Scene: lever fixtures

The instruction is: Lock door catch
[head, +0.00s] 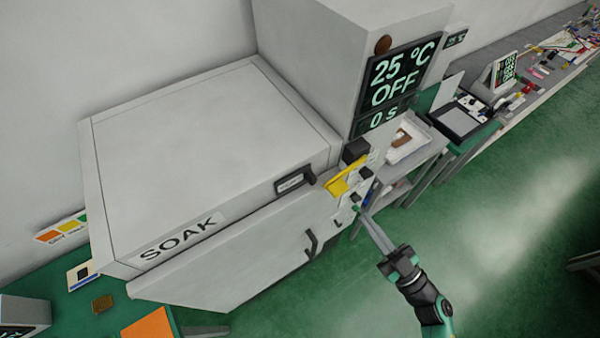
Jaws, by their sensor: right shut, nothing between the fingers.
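A large grey oven-like box marked SOAK (210,150) fills the middle of the head view. Its front door (240,268) has a black handle (311,245). A small black catch (309,175) with a labelled plate (289,184) sits at the top front edge, near the right end; the label is too small to read. A yellow lever (344,180) stands just right of it. My right gripper (361,212) is shut and empty, its fingertips below and right of the yellow lever. Whether it touches the panel there, I cannot tell. My left gripper is out of view.
A control tower with a display (393,82) reading 25 °C, OFF, 0 s stands behind the lever. A bench with a white tray (408,140) and other devices runs to the upper right. Green floor (480,220) is open at the right.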

